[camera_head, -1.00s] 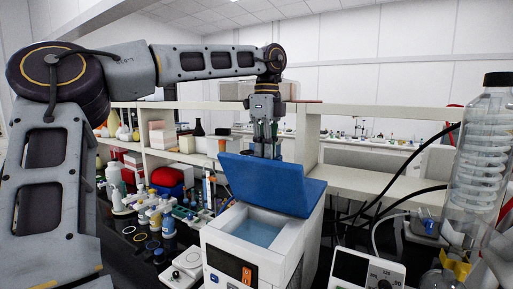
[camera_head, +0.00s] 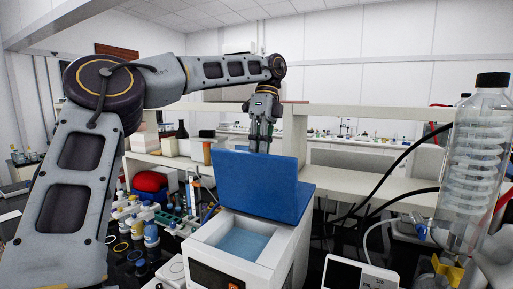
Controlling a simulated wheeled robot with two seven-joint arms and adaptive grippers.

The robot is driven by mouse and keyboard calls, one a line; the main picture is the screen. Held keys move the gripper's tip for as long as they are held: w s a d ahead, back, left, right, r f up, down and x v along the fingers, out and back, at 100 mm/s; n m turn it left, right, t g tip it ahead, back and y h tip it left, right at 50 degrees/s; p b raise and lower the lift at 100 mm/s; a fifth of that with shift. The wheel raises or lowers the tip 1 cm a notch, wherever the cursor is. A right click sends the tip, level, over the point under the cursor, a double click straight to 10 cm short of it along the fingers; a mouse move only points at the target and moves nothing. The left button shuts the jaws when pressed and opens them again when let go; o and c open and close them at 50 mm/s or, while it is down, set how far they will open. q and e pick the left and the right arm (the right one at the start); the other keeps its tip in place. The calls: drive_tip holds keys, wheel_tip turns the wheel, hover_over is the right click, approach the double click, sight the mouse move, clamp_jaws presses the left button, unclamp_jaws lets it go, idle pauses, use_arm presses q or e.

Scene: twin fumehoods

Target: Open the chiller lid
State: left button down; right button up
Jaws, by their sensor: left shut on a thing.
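The chiller (camera_head: 222,262) is a white box in the lower middle of the view, with an open top and pale blue liquid inside. Its blue lid (camera_head: 258,184) stands raised, close to upright, at the back of the opening. My left gripper (camera_head: 261,146) points down behind the lid's top edge, shut on the lid. The fingertips are partly hidden behind the lid. My right gripper is not in view.
A glass bottle with a coil (camera_head: 472,165) stands at the right, with black hoses and a white device (camera_head: 358,274) near it. Several small bottles (camera_head: 151,234) stand left of the chiller. White shelves (camera_head: 370,184) run behind.

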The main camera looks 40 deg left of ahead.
use_arm(q)
drive_tip(key=shift+w+f+g, duration=0.25)
drive_tip(key=shift+f+g, duration=0.05)
drive_tip(key=shift+f, duration=0.8)
drive_tip(key=c, duration=1.9)
unclamp_jaws()
drive_tip(key=shift+o, duration=1.4)
drive_tip(key=shift+w+a+f, duration=0.1)
drive_tip(key=shift+w, duration=0.3)
drive_tip(key=shift+o, duration=0.5)
drive_tip(key=shift+w+a+f, duration=0.1)
drive_tip(key=shift+w+a, duration=0.05)
drive_tip(key=shift+w, duration=0.45)
drive_tip(key=shift+s+r, duration=0.4)
drive_tip(key=shift+s, duration=0.3)
